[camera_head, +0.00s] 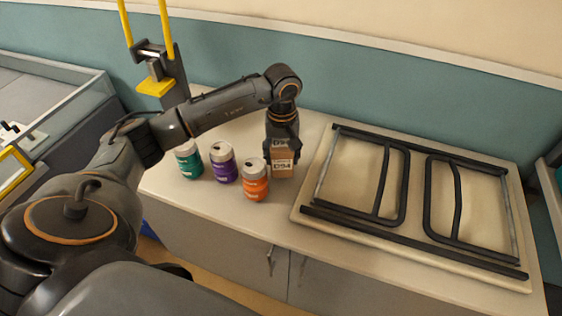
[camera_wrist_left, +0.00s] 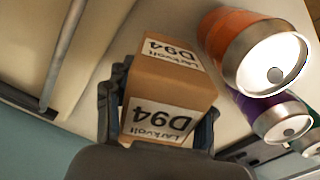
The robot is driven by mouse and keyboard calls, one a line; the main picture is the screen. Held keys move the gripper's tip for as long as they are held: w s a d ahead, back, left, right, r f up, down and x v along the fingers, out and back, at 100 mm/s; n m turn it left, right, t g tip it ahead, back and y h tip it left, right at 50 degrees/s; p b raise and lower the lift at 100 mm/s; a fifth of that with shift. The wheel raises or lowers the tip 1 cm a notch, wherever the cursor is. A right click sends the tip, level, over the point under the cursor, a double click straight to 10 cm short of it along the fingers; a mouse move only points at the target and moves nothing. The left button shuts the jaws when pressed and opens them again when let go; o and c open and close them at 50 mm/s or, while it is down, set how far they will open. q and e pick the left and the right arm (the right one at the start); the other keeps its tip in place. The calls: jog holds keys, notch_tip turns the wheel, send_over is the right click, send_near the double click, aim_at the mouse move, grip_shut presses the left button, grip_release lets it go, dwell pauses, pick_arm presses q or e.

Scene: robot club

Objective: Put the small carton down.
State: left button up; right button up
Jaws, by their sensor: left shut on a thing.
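The small carton (camera_head: 282,164) is a brown box with white labels reading D94. My left gripper (camera_head: 283,146) points down from above and is shut on it. In the left wrist view the carton (camera_wrist_left: 172,75) sits between the two fingers of the left gripper (camera_wrist_left: 158,115). The carton is just right of the orange can, over the counter top. Whether its bottom touches the counter I cannot tell. My right gripper is not in view.
An orange can (camera_head: 255,181), a purple can (camera_head: 223,163) and a green can (camera_head: 188,160) stand in a row left of the carton. A folded table with black legs (camera_head: 408,190) lies flat on the right of the counter (camera_head: 235,212).

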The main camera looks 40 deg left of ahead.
aim_at(281, 164)
pick_arm(q)
notch_tip(281, 164, down, 3)
jog(key=shift+a+r+p, duration=0.15)
jog(key=shift+r+p, duration=0.05)
jog(key=shift+p, duration=0.25)
jog(key=shift+f, duration=0.4)
jog(key=shift+f, duration=0.2)
jog(key=o, duration=1.3)
jog(key=shift+r, duration=0.1)
